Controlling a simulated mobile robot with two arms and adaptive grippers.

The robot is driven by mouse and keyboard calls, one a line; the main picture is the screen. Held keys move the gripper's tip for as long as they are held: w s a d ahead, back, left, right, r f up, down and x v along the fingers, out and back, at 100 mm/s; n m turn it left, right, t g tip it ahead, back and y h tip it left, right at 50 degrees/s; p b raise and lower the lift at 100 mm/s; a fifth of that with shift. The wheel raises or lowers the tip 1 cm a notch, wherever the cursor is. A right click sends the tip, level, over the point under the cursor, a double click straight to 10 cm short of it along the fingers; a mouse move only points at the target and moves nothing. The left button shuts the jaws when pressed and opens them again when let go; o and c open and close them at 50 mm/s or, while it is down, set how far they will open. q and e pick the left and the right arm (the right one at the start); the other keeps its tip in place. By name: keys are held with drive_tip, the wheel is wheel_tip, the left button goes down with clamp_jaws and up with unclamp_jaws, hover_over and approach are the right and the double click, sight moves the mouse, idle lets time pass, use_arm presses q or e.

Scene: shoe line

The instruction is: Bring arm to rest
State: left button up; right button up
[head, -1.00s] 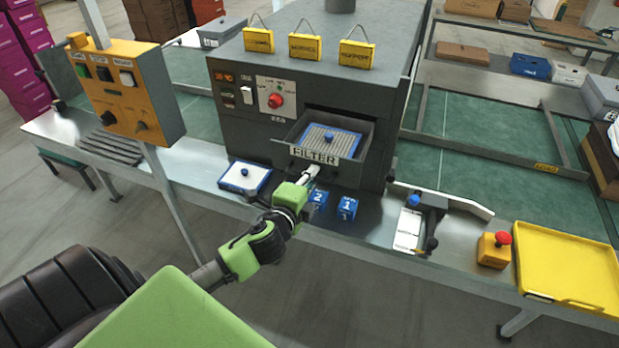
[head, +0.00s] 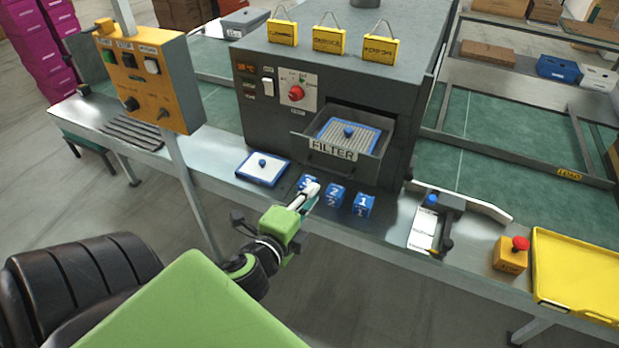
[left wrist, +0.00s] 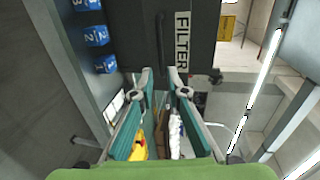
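My left gripper (head: 311,193) hangs low over the bench's front edge, in front of the machine (head: 270,110). In the left wrist view its two fingers (left wrist: 161,78) stand apart with nothing between them, so it is open and empty. The FILTER drawer (head: 333,150) is pulled out, and a blue-framed filter (head: 348,137) with a blue knob lies in it. The drawer's front also shows in the left wrist view (left wrist: 182,42), beyond the fingertips and apart from them. My right gripper is in neither view.
Blue numbered cubes (head: 335,195) stand by the gripper, one partly hidden behind it. A white, blue-framed panel (head: 262,168) lies to their left. Farther right are a clamp fixture (head: 434,220), a red-topped button box (head: 511,254) and a yellow tray (head: 580,270).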

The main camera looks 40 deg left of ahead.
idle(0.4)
use_arm(q)
drive_tip(key=s+f+n+g+h+b, duration=0.1)
drive_tip(key=s+f+n+g, duration=0.15)
drive_tip(key=f, duration=0.95)
drive_tip(key=s+f+n+g, duration=0.15)
drive_tip(key=s+f, duration=0.25)
drive_tip(key=f, duration=0.9)
drive_tip(key=s+f+n+g+h+b, duration=0.1)
drive_tip(key=s+f+n+g, duration=0.15)
drive_tip(key=f, duration=0.95)
drive_tip(key=s+d+f+n+g, duration=0.2)
drive_tip(key=s+d+f, duration=0.1)
drive_tip(key=s+f, duration=0.5)
drive_tip(key=s+d+f+n+g+h+b, duration=0.1)
drive_tip(key=s+d+f+n+g, duration=0.1)
drive_tip(key=s+f, duration=0.6)
drive_tip(key=s+d+f+n+g+b, duration=0.1)
drive_tip(key=s+d+f+n+g, duration=0.1)
drive_tip(key=s+f, duration=0.6)
drive_tip(key=s+d+g, duration=0.1)
drive_tip(key=s+d, duration=0.1)
drive_tip(key=s, duration=0.2)
drive_tip(key=shift+d+g+h, duration=0.35)
drive_tip(key=shift+h, duration=0.05)
